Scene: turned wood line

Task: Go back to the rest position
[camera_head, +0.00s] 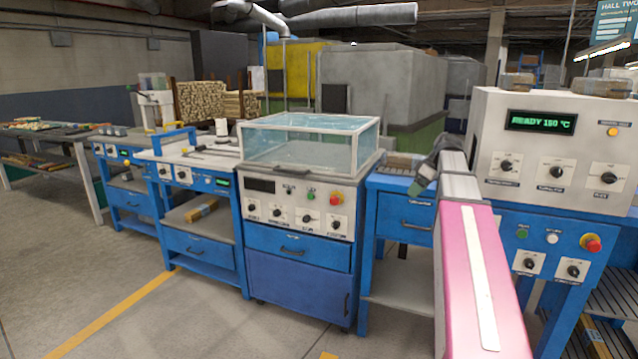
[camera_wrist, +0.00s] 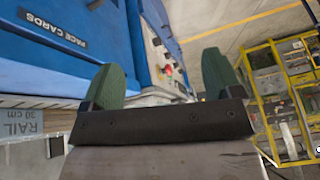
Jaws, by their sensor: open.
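My gripper (camera_head: 422,180) shows small and dark in the head view, at the far end of my pink and grey arm, in front of the blue bench between the clear-covered machine and the control box. In the wrist view my gripper (camera_wrist: 162,78) has its two green fingers spread wide apart, with nothing between them. Beyond the fingers are blue cabinet fronts (camera_wrist: 90,45) and a strip of floor (camera_wrist: 245,35). The fingertips touch nothing that I can make out.
A machine with a clear cover (camera_head: 310,140) stands left of my arm. Blue benches (camera_head: 200,250) run leftward. Floor (camera_head: 220,325) in front is clear. A yellow rack (camera_wrist: 285,100) shows in the wrist view.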

